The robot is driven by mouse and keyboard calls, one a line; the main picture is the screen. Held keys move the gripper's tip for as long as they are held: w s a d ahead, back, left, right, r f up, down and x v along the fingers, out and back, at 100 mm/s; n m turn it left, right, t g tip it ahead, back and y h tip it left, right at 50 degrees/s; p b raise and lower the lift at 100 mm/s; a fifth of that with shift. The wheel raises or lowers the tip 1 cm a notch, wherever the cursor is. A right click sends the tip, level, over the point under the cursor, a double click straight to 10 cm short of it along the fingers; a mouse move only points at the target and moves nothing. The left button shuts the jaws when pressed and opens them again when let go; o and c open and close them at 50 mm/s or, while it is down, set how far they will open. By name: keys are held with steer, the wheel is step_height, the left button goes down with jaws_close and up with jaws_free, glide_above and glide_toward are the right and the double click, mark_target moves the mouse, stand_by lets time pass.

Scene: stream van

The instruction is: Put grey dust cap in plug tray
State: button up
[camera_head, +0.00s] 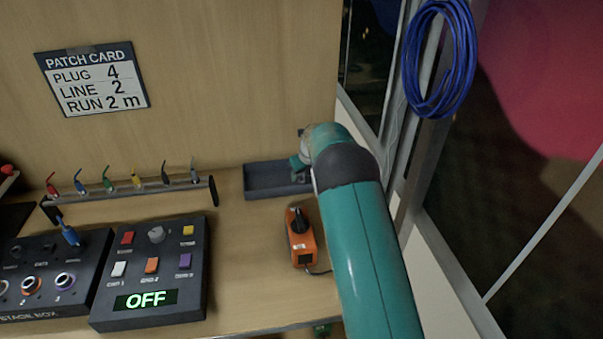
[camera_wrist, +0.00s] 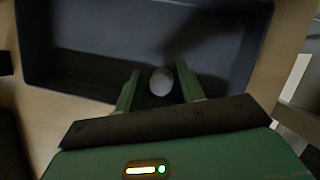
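The plug tray (camera_head: 265,191) is a dark, shallow, rectangular box at the back right of the bench. In the wrist view its bare inside (camera_wrist: 100,40) fills the upper part. My gripper (camera_head: 299,163) is at the tray's right part, partly hidden by my arm. In the wrist view the two green fingers of my gripper (camera_wrist: 158,88) are apart. The grey dust cap (camera_wrist: 161,81) shows as a small rounded thing between them, with a gap at the left finger. Whether it rests on the tray floor is hard to tell. The cap is not distinguishable in the head view.
An orange device (camera_head: 301,243) with a black knob stands in front of the tray. A rack (camera_head: 130,196) with several coloured plugs is to the left. A control box (camera_head: 150,275) reading OFF and a stage box (camera_head: 48,272) stand front left. A window frame bounds the right.

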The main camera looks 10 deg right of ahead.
steer(key=shift+r, duration=0.1)
steer(key=s+d+r+n, duration=0.1)
steer(key=s+r+n, duration=0.3)
steer(key=s+r, duration=0.5)
steer(key=s+d+r+n, duration=0.1)
steer(key=s+r+n, duration=0.3)
steer(key=r, duration=0.8)
steer(key=s+a+r+n, duration=0.1)
steer(key=s+r+n, duration=0.25)
steer(key=s, duration=0.35)
steer(key=s+r+n, duration=0.3)
steer(key=s+n, duration=0.1)
steer(key=s, duration=0.3)
steer(key=s+f+n+t+h, duration=0.1)
steer(key=s+f+n, duration=0.1)
steer(key=s+n, duration=1.4)
steer(key=s+a, duration=0.1)
steer(key=s, duration=0.5)
steer(key=shift+s+f+h, duration=0.2)
steer(key=shift+f+h, duration=0.1)
steer(key=shift+h, duration=0.1)
